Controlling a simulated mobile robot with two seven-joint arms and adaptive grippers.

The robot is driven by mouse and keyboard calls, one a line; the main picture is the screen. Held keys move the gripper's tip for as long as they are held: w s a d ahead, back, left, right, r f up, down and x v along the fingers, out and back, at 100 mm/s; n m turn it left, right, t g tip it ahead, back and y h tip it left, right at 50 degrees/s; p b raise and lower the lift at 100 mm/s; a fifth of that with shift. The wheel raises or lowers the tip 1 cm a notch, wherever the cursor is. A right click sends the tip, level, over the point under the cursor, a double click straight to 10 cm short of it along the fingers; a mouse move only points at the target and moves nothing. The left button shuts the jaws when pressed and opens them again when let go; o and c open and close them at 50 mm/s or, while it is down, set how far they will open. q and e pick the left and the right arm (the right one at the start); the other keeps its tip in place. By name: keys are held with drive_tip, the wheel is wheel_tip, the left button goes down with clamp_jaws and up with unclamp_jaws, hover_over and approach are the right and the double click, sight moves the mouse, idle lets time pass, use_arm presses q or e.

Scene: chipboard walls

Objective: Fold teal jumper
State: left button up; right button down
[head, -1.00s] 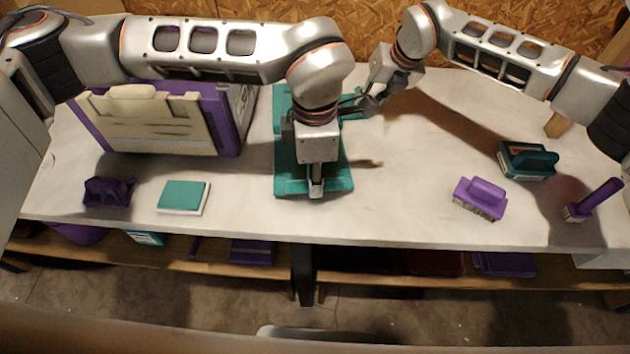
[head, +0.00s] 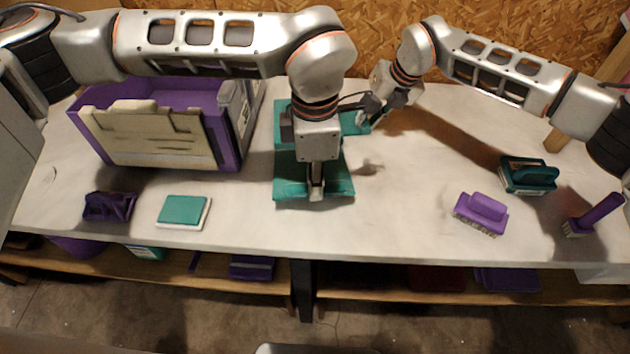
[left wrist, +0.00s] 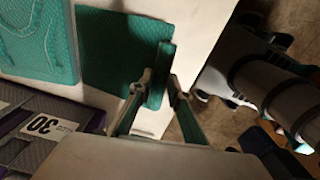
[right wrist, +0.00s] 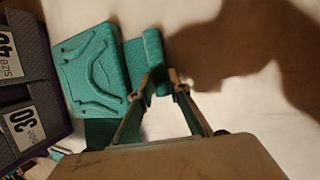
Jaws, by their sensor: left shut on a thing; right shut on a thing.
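The teal jumper (head: 286,187) lies on the white bench top in the middle of the head view, largely covered by my left arm. My left gripper (head: 316,192) is over its near part. In the left wrist view my left gripper (left wrist: 158,84) is shut on a raised teal edge of the jumper (left wrist: 108,45). My right gripper (head: 364,112) is at the jumper's far right side. In the right wrist view my right gripper (right wrist: 160,80) is shut on a narrow teal piece beside the jumper's patterned panel (right wrist: 92,75).
A purple box with a cream front (head: 160,138) stands left of the jumper. A teal-topped pad (head: 184,211) and a dark purple object (head: 109,206) lie near the front edge. Two brushes, purple (head: 481,213) and teal (head: 528,175), and a purple-handled brush (head: 595,214) are right.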

use_arm(q)
drive_tip(key=shift+w+a+r, duration=0.1)
drive_tip(key=shift+w+r, duration=0.2)
drive_tip(key=shift+r, duration=0.25)
drive_tip(key=shift+w+r, duration=0.25)
drive_tip(key=shift+r, duration=0.3)
drive_tip(key=shift+w+a+r, duration=0.1)
drive_tip(key=shift+w+r, duration=0.3)
drive_tip(key=shift+r, duration=0.2)
drive_tip(key=shift+w+r, duration=0.35)
drive_tip(key=shift+r, duration=0.25)
drive_tip(key=shift+w+a+r, duration=0.15)
drive_tip(key=shift+w+r, duration=0.75)
drive_tip(key=shift+r, duration=0.15)
